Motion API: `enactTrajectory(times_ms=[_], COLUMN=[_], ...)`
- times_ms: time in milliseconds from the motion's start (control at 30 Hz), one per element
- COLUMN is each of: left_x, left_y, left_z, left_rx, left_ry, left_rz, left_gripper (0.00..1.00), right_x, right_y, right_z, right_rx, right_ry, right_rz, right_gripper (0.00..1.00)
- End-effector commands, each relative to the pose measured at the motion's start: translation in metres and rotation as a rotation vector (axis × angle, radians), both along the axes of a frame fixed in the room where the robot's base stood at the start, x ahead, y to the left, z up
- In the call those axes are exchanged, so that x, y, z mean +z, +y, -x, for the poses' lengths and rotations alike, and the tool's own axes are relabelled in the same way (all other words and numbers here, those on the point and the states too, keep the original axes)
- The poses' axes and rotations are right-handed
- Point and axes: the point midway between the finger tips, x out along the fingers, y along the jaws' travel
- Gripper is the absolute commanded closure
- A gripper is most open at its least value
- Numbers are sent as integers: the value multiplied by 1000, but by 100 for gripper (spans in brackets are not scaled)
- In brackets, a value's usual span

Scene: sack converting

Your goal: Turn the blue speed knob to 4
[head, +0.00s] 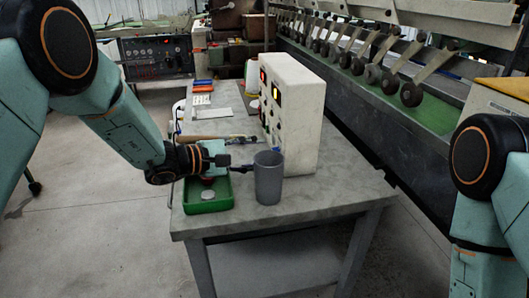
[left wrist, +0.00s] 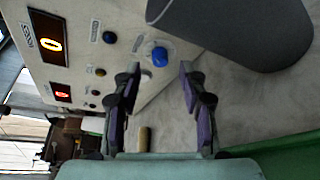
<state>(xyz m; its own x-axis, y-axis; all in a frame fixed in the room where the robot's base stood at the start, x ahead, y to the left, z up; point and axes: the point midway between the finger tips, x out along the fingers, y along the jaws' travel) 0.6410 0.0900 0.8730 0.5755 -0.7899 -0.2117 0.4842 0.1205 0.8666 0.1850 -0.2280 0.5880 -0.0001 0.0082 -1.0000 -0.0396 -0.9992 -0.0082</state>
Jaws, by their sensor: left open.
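The blue speed knob (left wrist: 159,56) shows in the left wrist view on the face of a white control box (left wrist: 110,45). It lies just beyond my left fingertips, roughly between them and apart from both. The knob's setting is too small to read. In the head view the box (head: 300,115) stands on the grey bench, its face towards the left. My left gripper (head: 243,169) is low in front of that face, and in the left wrist view its two fingers (left wrist: 160,80) are open with nothing between them. My right gripper is out of view.
A grey cup (head: 268,180) stands close beside my left fingertips, and it is large in the left wrist view (left wrist: 240,25). A green tray (head: 208,206) lies below the gripper. The box has lit displays (left wrist: 50,45) and small buttons. A long machine fills the right.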

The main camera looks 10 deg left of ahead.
Motion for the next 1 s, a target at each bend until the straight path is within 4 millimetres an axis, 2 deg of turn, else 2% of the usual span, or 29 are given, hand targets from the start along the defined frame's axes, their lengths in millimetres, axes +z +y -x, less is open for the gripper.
enactTrajectory(times_ms=[33,200,400,633,1000], left_x=[4,11,16,18,18], left_y=[11,38,60,69,69], left_z=[5,25,42,50,50], left_rx=[6,5,3,-1,-2], left_ry=[0,-1,0,-2,-1], left_rz=[2,5,3,1,0], left_gripper=[58,58,58,58,58], right_x=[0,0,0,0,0], right_y=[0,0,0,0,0], right_z=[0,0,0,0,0], right_rx=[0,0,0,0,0], right_ry=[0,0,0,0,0], right_rz=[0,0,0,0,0], right_gripper=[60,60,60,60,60])
